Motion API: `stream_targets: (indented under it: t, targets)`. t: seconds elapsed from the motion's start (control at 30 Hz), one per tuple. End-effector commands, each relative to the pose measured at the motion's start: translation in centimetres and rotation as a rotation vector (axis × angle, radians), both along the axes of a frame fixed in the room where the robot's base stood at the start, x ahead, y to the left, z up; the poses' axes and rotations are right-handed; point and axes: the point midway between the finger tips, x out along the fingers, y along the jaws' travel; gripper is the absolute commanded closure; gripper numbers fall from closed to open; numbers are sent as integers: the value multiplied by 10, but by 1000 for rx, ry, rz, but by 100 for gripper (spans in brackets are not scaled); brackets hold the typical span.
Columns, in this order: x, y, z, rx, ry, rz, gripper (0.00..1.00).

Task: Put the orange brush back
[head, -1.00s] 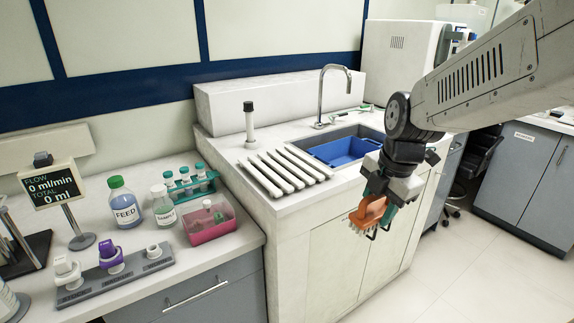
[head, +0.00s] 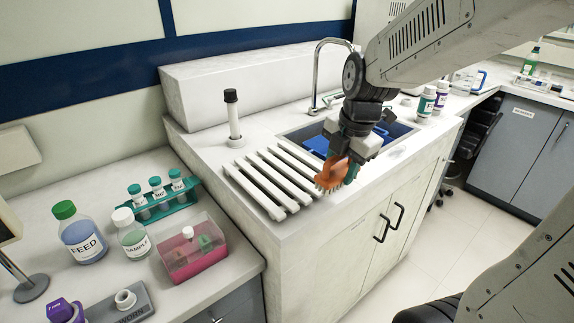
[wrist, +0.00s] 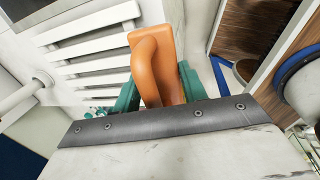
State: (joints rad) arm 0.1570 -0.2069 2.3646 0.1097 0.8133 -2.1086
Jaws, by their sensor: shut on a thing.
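The orange brush (head: 333,176) is held in my gripper (head: 341,158), with its bristles hanging below the orange body in the head view. My gripper is shut on it, beside the front right end of the white slatted rack (head: 270,177) and near the counter's front edge. In the wrist view the brush (wrist: 155,62) stands up between the green fingers of my gripper (wrist: 158,95), with the white slats (wrist: 95,50) behind it. I cannot tell how far above the counter the brush is.
A white post with a black top (head: 233,118) stands behind the rack. The sink with a blue basin (head: 318,146) lies to its right. At left are a FEED bottle (head: 80,232), a SAMPLE bottle (head: 132,235), a teal tube rack (head: 160,203) and a pink tub (head: 192,255).

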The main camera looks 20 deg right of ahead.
Motion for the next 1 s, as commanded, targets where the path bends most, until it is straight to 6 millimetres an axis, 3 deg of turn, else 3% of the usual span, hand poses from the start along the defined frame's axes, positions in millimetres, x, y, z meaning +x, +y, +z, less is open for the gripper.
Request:
stream_targets:
  t: [0.3, 0.43, 0.73, 1.0]
  targets:
    - [74, 45, -9, 0, 2, 4, 91]
    - [96, 58, -11, 0, 1, 3, 91]
    - [117, 72, -13, 0, 2, 3, 91]
    - [115, 71, -48, -1, 1, 2, 91]
